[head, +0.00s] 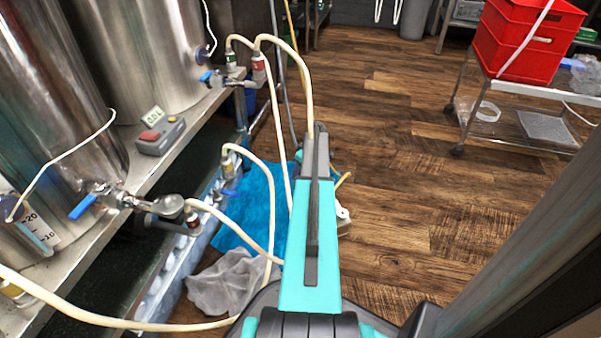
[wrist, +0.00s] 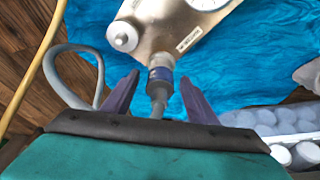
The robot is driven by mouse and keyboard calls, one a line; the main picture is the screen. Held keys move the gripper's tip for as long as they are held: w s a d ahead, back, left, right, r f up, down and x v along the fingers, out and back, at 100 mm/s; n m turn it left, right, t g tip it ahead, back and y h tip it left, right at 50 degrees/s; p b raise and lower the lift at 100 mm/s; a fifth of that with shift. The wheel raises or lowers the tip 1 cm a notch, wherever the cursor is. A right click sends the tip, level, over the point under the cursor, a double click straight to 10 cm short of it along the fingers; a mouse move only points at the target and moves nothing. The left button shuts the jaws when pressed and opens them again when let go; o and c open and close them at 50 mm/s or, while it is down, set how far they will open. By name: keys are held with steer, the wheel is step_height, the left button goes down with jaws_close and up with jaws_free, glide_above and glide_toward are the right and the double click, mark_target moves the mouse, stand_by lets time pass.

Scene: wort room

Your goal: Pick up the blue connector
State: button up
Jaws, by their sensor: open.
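In the wrist view the blue connector (wrist: 160,76) is a dark blue collar at the end of a grey cable. It sits against the edge of a beige metal device (wrist: 172,30) with a white knob and a dial. My gripper (wrist: 156,88) is open, with one finger on each side of the connector and its cable. I cannot tell whether either finger touches it. In the head view my arm reaches down over the blue cloth, and the connector and my fingertips are hidden behind it.
A blue cloth (head: 258,205) lies under the device, with a grey rag (head: 229,282) nearby. Steel tanks (head: 150,60) and pale hoses stand at the left. A red crate (head: 525,40) sits on a trolley at the right. The wooden floor (head: 400,160) between is mostly clear.

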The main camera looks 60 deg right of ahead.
steer(key=c, duration=1.2)
steer(key=shift+c, duration=0.2)
steer(key=shift+r, duration=0.1)
steer(key=shift+r+p, duration=0.6)
steer(key=shift+r, duration=0.1)
steer(key=p+v, duration=0.2)
steer(key=shift+s+r, duration=0.25)
steer(key=shift+r, duration=0.05)
steer(key=s+p, duration=0.4)
steer(key=s, duration=1.1)
steer(key=shift+a+r+p, duration=0.3)
steer(key=shift+r, duration=0.15)
steer(key=shift+r, duration=0.1)
